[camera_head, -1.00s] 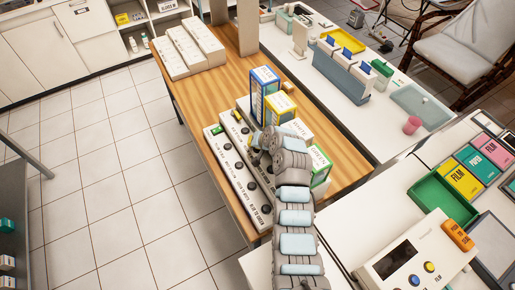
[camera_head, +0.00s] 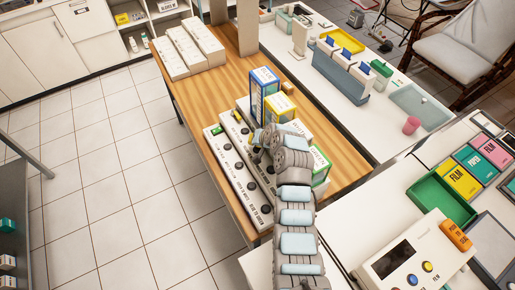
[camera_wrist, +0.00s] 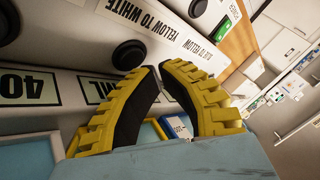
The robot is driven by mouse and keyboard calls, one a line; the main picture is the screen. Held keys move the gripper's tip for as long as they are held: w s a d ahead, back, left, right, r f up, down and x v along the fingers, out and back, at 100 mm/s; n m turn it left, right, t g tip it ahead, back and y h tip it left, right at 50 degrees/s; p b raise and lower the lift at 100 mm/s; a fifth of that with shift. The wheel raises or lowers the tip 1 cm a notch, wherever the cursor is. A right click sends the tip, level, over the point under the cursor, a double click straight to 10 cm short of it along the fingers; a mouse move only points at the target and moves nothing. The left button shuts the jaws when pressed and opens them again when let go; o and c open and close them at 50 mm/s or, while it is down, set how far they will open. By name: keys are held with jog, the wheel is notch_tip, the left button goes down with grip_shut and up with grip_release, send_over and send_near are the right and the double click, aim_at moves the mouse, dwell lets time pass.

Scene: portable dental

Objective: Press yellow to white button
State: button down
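The yellow-to-white label (camera_wrist: 140,14) shows upside down in the wrist view, on a white button panel. A round black button (camera_wrist: 128,55) sits just left of this strip; another black button (camera_wrist: 198,8) is at the top. I cannot tell which button goes with which label. My gripper (camera_wrist: 160,68) has yellow ribbed fingers with black pads, tips almost together, and holds nothing visible. The tips appear just right of the lower button; contact cannot be told. In the head view, my arm hides part of the panels (camera_head: 228,172).
Boxes, including a blue one (camera_head: 264,82) and a green-edged one (camera_head: 320,162), stand close to my arm on the wooden table (camera_head: 190,98). More white panels (camera_head: 188,48) lie at its far end. A console (camera_head: 420,262) and green tray (camera_head: 442,200) are at right.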

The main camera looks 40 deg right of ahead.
aim_at(255, 147)
jog(key=shift+r, duration=0.1)
jog(key=shift+d+r+p, duration=0.1)
jog(key=shift+r+p, duration=1.05)
jog(key=shift+r, duration=1.3)
jog(key=shift+w+f, duration=0.1)
